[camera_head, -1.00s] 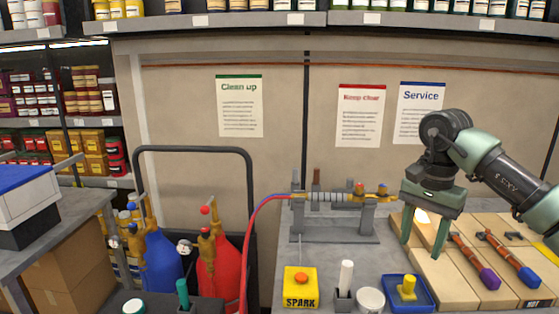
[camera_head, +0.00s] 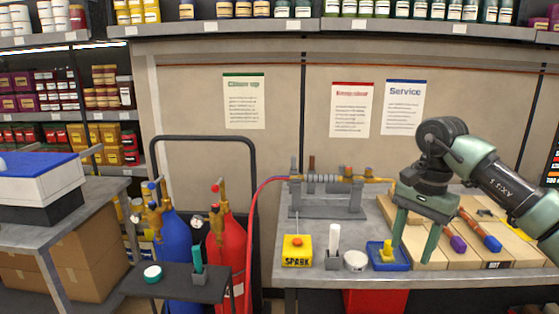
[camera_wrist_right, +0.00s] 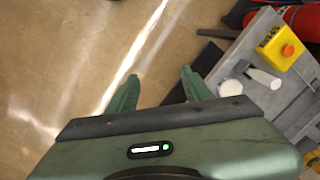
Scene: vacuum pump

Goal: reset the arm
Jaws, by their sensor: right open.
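My right gripper (camera_head: 416,240) comes in from the right in the head view, its two green fingers pointing down, spread apart with nothing between them. It hangs in front of the workbench (camera_head: 300,272), near the blue tray with a yellow piece (camera_head: 388,257). In the right wrist view the right gripper (camera_wrist_right: 158,88) is open over bare floor, with the bench edge to the right. My left gripper is not in either view.
The bench holds a yellow SPARK box (camera_head: 297,251), a white cylinder in a grey holder (camera_head: 333,245), a white jar (camera_head: 355,261), a metal fixture (camera_head: 325,200) and wooden boards with tools (camera_head: 485,243). Red (camera_head: 228,255) and blue (camera_head: 172,245) gas cylinders stand left of it.

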